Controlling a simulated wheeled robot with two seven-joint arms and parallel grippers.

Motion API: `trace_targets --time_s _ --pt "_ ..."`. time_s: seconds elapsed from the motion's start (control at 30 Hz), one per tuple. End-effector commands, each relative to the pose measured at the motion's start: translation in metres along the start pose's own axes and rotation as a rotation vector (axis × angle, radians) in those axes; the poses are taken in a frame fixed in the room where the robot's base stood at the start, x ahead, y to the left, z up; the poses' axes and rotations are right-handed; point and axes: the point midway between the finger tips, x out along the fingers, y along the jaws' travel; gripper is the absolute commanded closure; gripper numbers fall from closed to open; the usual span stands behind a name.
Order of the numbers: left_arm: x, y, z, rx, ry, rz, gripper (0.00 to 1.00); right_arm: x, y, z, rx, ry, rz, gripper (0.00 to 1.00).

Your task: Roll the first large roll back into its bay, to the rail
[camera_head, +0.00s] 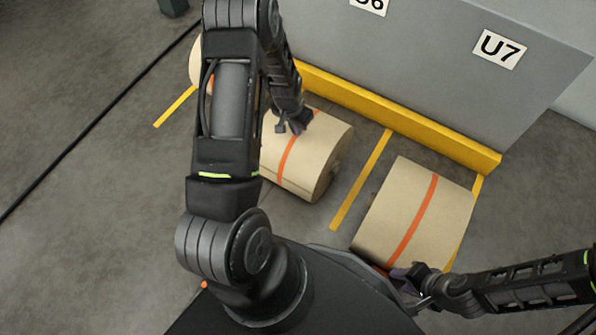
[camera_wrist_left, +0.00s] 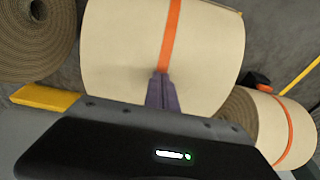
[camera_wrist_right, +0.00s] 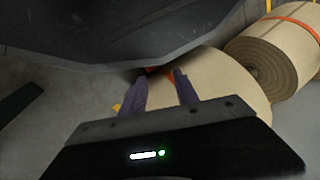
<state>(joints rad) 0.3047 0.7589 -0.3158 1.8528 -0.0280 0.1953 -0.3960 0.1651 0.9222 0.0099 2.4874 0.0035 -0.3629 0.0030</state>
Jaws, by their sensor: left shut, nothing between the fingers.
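A large kraft roll with an orange band (camera_head: 318,148) lies in the middle bay, between yellow floor lines. My left gripper (camera_head: 297,126) is shut and empty over the roll's far side; in the left wrist view its fingertips (camera_wrist_left: 162,76) meet the orange band, though contact is unclear. A second large roll (camera_head: 408,208) lies in the bay under the U7 sign. My right gripper (camera_head: 408,278) is beside its near side; the right wrist view shows its fingers (camera_wrist_right: 160,76) apart, the roll (camera_wrist_right: 225,82) just beyond. The yellow rail (camera_head: 400,118) runs along the wall foot.
Another roll (camera_head: 196,62) is partly hidden behind my left arm; it shows in the left wrist view (camera_wrist_left: 35,40). Yellow lines (camera_head: 360,180) divide the bays. A dark cable or seam (camera_head: 95,120) crosses the floor at left.

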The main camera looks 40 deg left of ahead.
Motion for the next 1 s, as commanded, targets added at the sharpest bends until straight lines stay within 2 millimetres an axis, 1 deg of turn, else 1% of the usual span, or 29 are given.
trace_targets --time_s 0.53,0.83,1.0 --pt "0.002 0.000 -0.001 0.000 0.000 0.000 1.00 0.002 0.001 0.000 0.000 0.000 0.000 0.64" --pt "0.004 0.000 -0.018 0.001 0.001 -0.001 1.00 0.007 0.003 0.000 0.000 0.000 0.000 0.64" --pt "0.004 0.000 -0.023 0.000 -0.001 0.000 1.00 0.008 0.003 0.000 0.000 0.000 0.000 0.64"
